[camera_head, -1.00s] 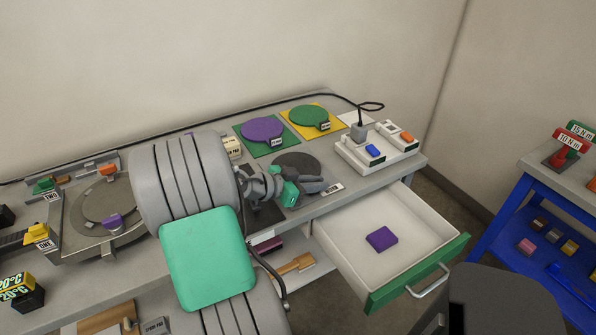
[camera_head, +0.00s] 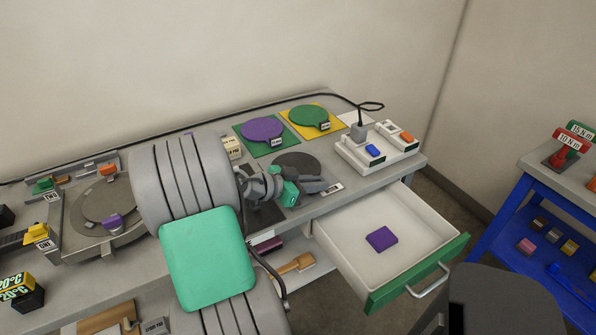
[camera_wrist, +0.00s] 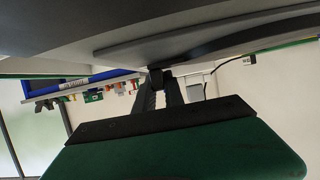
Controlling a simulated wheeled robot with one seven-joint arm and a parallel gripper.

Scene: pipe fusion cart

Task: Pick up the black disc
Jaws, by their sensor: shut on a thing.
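The black disc (camera_head: 297,161) lies flat, or very nearly so, at the right part of the grey bench in the head view. My gripper (camera_head: 322,186) is at its near edge, low over the bench, and hides part of that edge. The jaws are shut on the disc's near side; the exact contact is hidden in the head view. In the wrist view my fingers (camera_wrist: 160,92) close on a small dark part below a broad grey surface. I cannot tell whether the disc is clear of the bench.
Purple (camera_head: 262,129) and green (camera_head: 309,117) discs lie behind on coloured mats. A white socket box (camera_head: 350,157) with a cable stands to the right. An open drawer (camera_head: 340,262) holding a purple block (camera_head: 381,238) juts out in front. A blue cart (camera_head: 500,205) stands at the far right.

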